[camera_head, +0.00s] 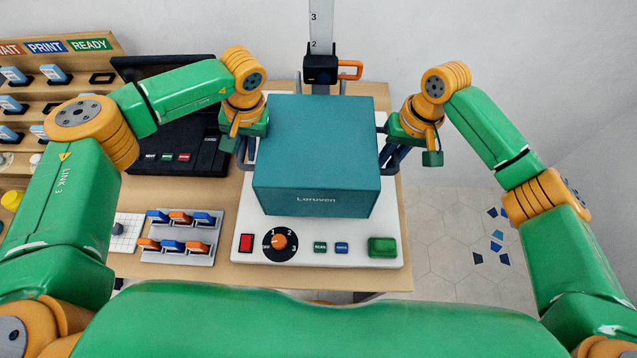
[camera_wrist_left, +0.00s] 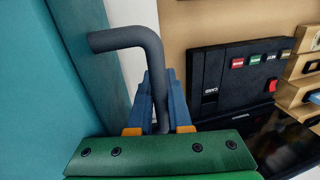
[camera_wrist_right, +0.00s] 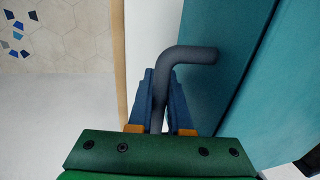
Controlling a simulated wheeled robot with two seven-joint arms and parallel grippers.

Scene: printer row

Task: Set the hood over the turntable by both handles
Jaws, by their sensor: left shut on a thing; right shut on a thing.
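The hood (camera_head: 317,150) is a teal box with lettering on its front, over the white machine base (camera_head: 245,222). The turntable is not visible; the hood hides that area. I cannot tell whether the hood rests on the base or hangs just above it. My left gripper (camera_head: 244,160) is shut on the hood's left grey handle, whose bar (camera_wrist_left: 130,38) shows in the left wrist view. My right gripper (camera_head: 397,158) is shut on the right grey handle, whose bar (camera_wrist_right: 190,54) shows in the right wrist view.
The base front has a red button (camera_head: 246,243), an orange dial (camera_head: 279,239) and a green button (camera_head: 382,247). A vertical scale column (camera_head: 321,38) with an orange lever (camera_head: 351,69) stands behind. A black device (camera_head: 190,150) and a switch rack (camera_head: 180,245) are at left.

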